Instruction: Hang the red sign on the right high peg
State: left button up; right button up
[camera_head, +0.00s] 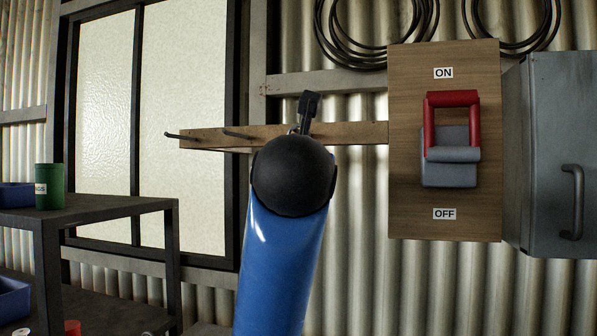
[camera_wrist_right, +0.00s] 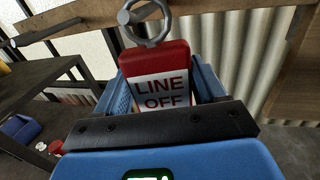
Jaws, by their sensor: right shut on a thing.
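The red sign (camera_wrist_right: 157,58), with a white "LINE OFF" label (camera_wrist_right: 163,92), shows in the right wrist view. A grey ring (camera_wrist_right: 145,43) stands up from its top edge. My right gripper (camera_wrist_right: 160,85) is shut on the sign, with a blue finger on each side. A grey peg (camera_wrist_right: 124,17) on the wooden rail (camera_wrist_right: 55,24) overlaps the ring's upper part; I cannot tell whether the ring is around it. In the head view, the rail (camera_head: 350,133) bears a left peg (camera_head: 172,135) and another peg (camera_head: 237,134). My blue arm hides the sign there. My left gripper is out of view.
Right of the rail is a wooden board (camera_head: 414,205) with a red-handled switch (camera_head: 450,140). A grey cabinet (camera_head: 540,150) stands at far right. A dark shelf (camera_head: 110,206) with a green can (camera_head: 49,187) is at left. Black cable coils (camera_head: 375,60) hang above.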

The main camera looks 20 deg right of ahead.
jog(key=o, duration=1.2)
jog(key=shift+c, duration=0.2)
jog(key=shift+s, duration=0.1)
